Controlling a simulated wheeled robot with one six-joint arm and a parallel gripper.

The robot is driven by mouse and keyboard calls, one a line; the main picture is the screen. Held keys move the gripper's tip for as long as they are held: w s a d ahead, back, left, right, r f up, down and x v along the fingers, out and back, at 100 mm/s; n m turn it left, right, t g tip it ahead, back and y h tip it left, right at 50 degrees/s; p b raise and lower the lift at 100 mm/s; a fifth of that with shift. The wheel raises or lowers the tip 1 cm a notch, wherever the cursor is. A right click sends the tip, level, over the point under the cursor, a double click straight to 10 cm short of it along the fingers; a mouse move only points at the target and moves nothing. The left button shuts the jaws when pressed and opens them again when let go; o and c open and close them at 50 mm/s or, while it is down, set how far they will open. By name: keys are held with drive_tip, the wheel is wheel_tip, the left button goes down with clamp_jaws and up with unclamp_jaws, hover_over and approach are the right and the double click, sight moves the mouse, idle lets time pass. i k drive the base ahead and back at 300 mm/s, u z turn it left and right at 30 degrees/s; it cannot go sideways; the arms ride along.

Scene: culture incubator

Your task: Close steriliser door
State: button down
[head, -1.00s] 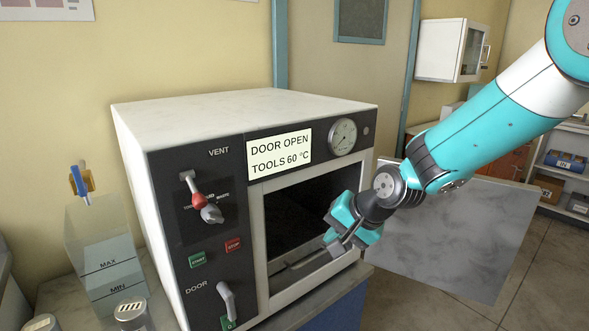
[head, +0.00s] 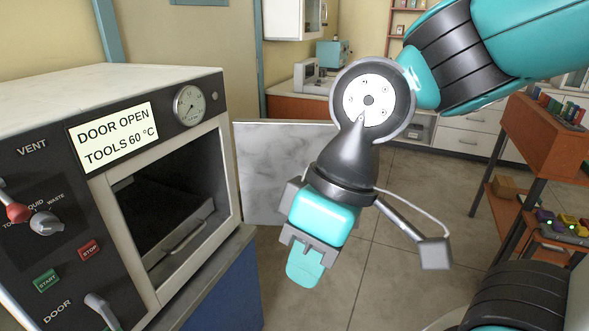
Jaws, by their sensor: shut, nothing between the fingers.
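The steriliser (head: 120,72) stands at the left, a white box with a dark front panel. Its display (head: 114,137) reads "DOOR OPEN" and "TOOLS 60 °C". The chamber (head: 170,195) is open and dark, with a tray (head: 185,235) inside. The grey marbled door (head: 268,165) stands swung open at the chamber's right side. My gripper (head: 303,275) is shut and empty, pointing down in front of the door's right part and hiding some of it. Whether it touches the door cannot be told. The door handle lever (head: 101,310) is at the bottom of the panel.
The blue cabinet (head: 225,290) carries the steriliser. Free floor (head: 390,230) lies right of the door. An orange rack (head: 545,140) with coloured items stands at the right. A counter (head: 290,100) with devices is at the back.

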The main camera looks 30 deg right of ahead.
sight(270, 153)
drive_tip(key=z, duration=1.55)
drive_tip(key=i, duration=4.4)
drive_tip(key=u, duration=4.9)
drive_tip(key=i, duration=0.5)
drive_tip(key=z, duration=0.1)
